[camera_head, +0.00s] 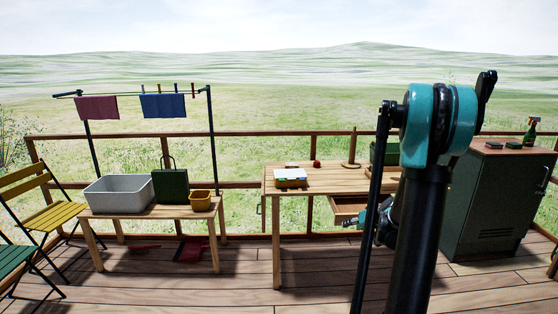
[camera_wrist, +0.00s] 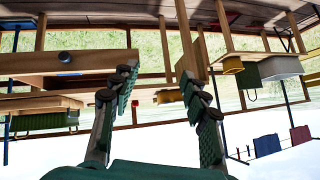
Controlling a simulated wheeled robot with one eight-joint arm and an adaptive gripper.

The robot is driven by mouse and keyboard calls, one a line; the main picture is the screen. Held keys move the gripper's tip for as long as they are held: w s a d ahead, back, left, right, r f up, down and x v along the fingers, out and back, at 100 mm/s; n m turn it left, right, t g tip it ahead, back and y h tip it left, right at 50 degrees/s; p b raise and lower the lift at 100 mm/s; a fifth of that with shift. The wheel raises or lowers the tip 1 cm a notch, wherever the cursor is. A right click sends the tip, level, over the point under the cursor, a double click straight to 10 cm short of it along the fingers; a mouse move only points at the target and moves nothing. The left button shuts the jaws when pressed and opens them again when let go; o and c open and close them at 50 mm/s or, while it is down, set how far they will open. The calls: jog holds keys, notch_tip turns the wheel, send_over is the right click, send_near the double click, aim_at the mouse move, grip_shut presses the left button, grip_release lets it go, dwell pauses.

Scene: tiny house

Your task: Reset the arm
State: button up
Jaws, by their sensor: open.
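My gripper (camera_wrist: 157,82) shows in the wrist view with its two dark, green-padded fingers spread apart and nothing between them. The wrist view is upside down. A wooden drawer front (camera_wrist: 88,60) with a round dark knob is close by at the left finger. In the head view my teal and black arm stands upright at right of centre, in front of the wooden table (camera_head: 340,183). The table's drawer (camera_head: 345,207) is pulled out, beside a teal part of my arm.
A dark green cabinet (camera_head: 488,208) stands right. A low bench (camera_head: 151,212) holds a grey tub (camera_head: 118,196), a green container (camera_head: 171,188) and a yellow bin (camera_head: 201,201). Deck floor in front is clear.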

jog(key=s+a+r+g, duration=0.1)
jog(key=s+a, duration=0.4)
jog(key=s, duration=0.3)
jog(key=s+a+r+g, duration=0.1)
jog(key=s+a+g, duration=0.1)
jog(key=s+a, duration=0.35)
jog(key=s+f+g+h, duration=0.1)
jog(key=s+f+h, duration=0.2)
jog(key=s, duration=1.5)
jog(key=shift+f+g, duration=0.2)
jog(key=shift+g, duration=0.2)
